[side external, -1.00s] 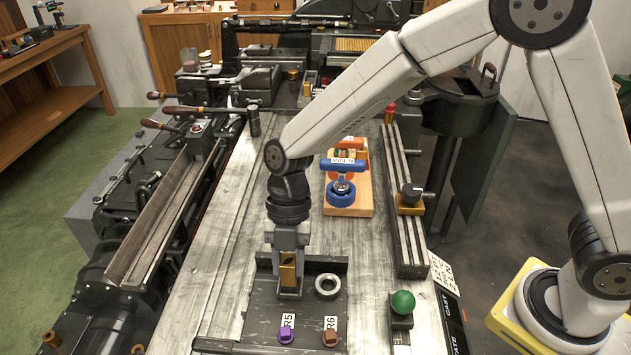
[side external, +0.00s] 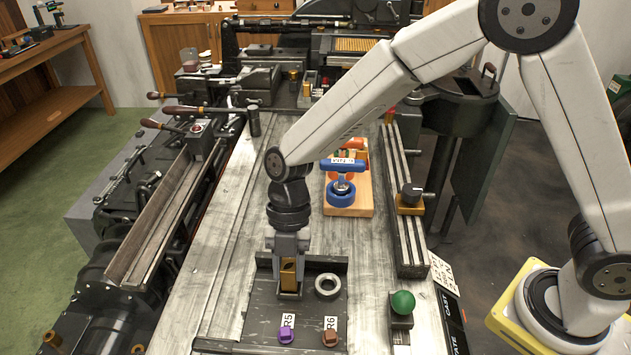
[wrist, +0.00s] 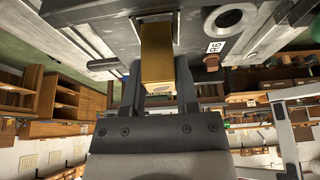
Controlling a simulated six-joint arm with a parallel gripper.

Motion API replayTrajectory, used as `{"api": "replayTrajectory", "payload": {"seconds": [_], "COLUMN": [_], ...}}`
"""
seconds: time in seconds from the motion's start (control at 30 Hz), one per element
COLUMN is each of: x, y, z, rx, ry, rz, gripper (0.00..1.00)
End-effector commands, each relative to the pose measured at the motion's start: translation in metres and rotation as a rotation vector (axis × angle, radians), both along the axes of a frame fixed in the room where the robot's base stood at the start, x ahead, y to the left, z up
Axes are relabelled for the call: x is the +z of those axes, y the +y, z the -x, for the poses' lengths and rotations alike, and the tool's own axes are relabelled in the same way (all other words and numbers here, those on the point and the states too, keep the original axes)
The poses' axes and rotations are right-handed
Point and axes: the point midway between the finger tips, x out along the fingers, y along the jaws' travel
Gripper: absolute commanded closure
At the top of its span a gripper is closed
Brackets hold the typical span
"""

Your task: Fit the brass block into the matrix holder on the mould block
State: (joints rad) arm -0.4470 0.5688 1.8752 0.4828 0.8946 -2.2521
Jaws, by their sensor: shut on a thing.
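The brass block (side external: 288,271) is upright between the fingers of my gripper (side external: 288,264), which is shut on it. In the wrist view the brass block (wrist: 157,55) extends from between the finger ends of my gripper (wrist: 158,82). Its far end is at a grey frame on a dark plate (side external: 265,318), which seems to be the matrix holder on the mould block. The block's lower end is at or just inside this frame; its depth and contact are hidden.
A grey ring (side external: 328,287) lies right of the block. A purple knob (side external: 286,335) and a brown knob (side external: 330,337) stand in front, with a green ball (side external: 402,302) at right. Blue-handled tools (side external: 342,185) stand on a wooden stand behind.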

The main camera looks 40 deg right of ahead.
Motion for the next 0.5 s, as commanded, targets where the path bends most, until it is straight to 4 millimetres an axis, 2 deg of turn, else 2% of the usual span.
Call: {"api": "replayTrajectory", "payload": {"seconds": [0.5], "x": [-0.0091], "y": [0.0], "z": [-0.0001], "rx": [0.001], "ry": [-0.002], "rz": [0.0], "gripper": [1.0]}}
